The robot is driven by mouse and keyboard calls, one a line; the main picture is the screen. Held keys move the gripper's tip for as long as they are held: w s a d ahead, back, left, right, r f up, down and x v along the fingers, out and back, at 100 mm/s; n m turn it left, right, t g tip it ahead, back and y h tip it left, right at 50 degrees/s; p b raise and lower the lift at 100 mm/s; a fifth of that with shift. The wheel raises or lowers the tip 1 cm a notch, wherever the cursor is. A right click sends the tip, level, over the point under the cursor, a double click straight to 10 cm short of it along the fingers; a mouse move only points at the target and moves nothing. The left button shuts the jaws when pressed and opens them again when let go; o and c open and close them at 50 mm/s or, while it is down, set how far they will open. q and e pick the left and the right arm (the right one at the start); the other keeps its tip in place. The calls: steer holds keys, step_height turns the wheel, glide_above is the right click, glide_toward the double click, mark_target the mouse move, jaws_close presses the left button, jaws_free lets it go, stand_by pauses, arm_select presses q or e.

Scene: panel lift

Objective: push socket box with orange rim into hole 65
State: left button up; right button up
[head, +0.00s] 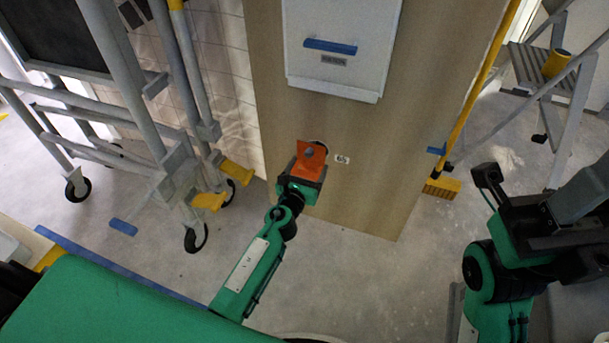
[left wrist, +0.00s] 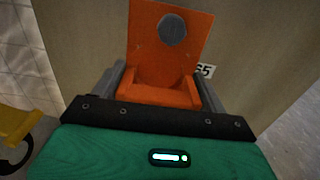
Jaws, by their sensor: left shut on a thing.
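My left gripper (head: 303,178) is shut on an orange piece (head: 309,160), held in front of the wooden panel (head: 375,190). In the left wrist view the orange piece (left wrist: 150,50) shows an upright plate with a grey round spot and a lower block between the fingers (left wrist: 160,92). I cannot tell whether it is the socket box or touches the panel. The label 65 (head: 342,160) is on the panel just right of it. Hole 65 is mostly hidden; a pale curved edge (head: 320,144) shows behind the plate. My right gripper (head: 490,182) is far right, its jaws unclear.
A white cabinet (head: 340,85) with a blue strip is on the panel above. A wheeled grey scaffold (head: 150,130) with yellow parts stands left. A yellow broom (head: 442,187) leans at the panel's right edge. A stepladder (head: 540,75) stands at upper right. The floor below the panel is clear.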

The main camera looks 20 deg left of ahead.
mark_target(311, 162)
arm_select(q)
steer(key=shift+w, duration=0.45)
stand_by(0.6)
steer(key=shift+w, duration=0.85)
steer(key=shift+w, duration=0.15)
steer(key=shift+w+b, duration=0.3)
steer(key=shift+w, duration=0.4)
steer(key=shift+w+d, duration=0.1)
steer(key=shift+w, duration=0.05)
steer(key=shift+w, duration=0.35)
steer(key=shift+w, duration=0.1)
stand_by(0.5)
stand_by(0.4)
